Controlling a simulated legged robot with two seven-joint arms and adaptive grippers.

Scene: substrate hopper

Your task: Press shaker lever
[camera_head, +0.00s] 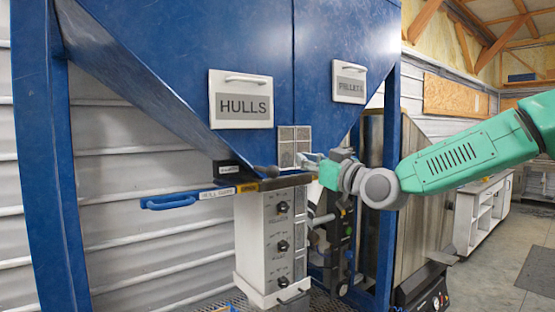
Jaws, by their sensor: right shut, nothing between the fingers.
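A small black box with a white label (228,169), its text too small to read, sits under the hopper's lower edge. My right gripper (308,162) comes in from the right and is shut and empty. Its fingertips are to the right of the knob, in front of the hopper's lower part, and appear apart from the knob. The exact depth between them is unclear. My left gripper is not in view.
The blue hopper (180,60) has a HULLS panel (241,100) and a second labelled panel (348,84). A blue-handled slide gate (170,201) juts left below the box. A grey control column with several knobs (262,240) stands beneath. Blue posts (45,170) flank the hopper.

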